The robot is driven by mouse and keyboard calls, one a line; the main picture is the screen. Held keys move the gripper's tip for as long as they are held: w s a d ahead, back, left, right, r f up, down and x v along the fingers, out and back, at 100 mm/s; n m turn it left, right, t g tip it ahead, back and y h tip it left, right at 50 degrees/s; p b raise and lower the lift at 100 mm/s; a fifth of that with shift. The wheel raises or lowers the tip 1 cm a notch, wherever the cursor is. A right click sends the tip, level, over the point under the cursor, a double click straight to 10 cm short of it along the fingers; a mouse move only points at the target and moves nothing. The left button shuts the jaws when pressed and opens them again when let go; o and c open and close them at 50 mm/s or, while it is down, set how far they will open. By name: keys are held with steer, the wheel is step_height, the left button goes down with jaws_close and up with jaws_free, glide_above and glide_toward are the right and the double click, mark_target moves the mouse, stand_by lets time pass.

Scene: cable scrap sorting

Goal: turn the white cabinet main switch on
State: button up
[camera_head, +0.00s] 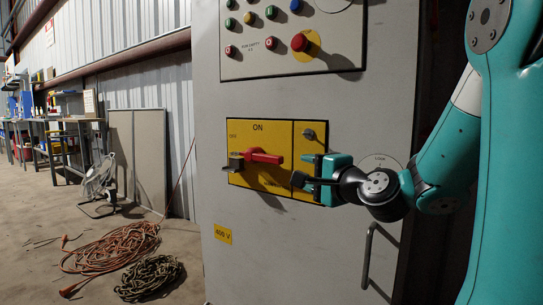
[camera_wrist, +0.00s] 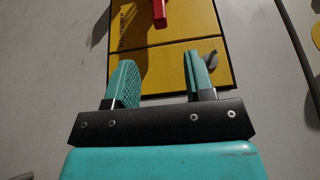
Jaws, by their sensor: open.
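The white cabinet (camera_head: 210,100) fills the middle of the head view. Its main switch is a yellow plate (camera_head: 262,185) marked ON at the top, with a red handle (camera_head: 262,157) lying roughly horizontal and pointing right. A small dark and brass-coloured part (camera_head: 236,161) sits at the handle's left end. My gripper (camera_head: 303,168) is just right of the handle, in front of the plate's right section, open and empty. In the wrist view, the gripper (camera_wrist: 160,78) has its fingers apart over the yellow plate (camera_wrist: 180,35). The red handle (camera_wrist: 159,12) shows beyond the fingertips, at the top edge.
A button panel (camera_head: 265,62) with a red mushroom button (camera_head: 299,42) is above the switch. A grey knob (camera_head: 308,135) sits on the plate's upper right. A door handle (camera_head: 368,255) is below right. Orange cable (camera_head: 115,247) and dark cable (camera_head: 148,277) lie on the floor left.

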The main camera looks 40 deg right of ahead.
mark_target(275, 162)
steer(key=w+p, duration=0.1)
steer(key=w, duration=0.4)
steer(key=w+p, duration=0.2)
steer(key=w, duration=0.3)
steer(key=w+p, duration=0.1)
steer(key=w, duration=0.4)
steer(key=shift+w+d+p, duration=0.1)
steer(key=shift+d+p, duration=0.15)
steer(key=shift+p, duration=0.05)
jaws_close()
steer(key=shift+f, duration=0.1)
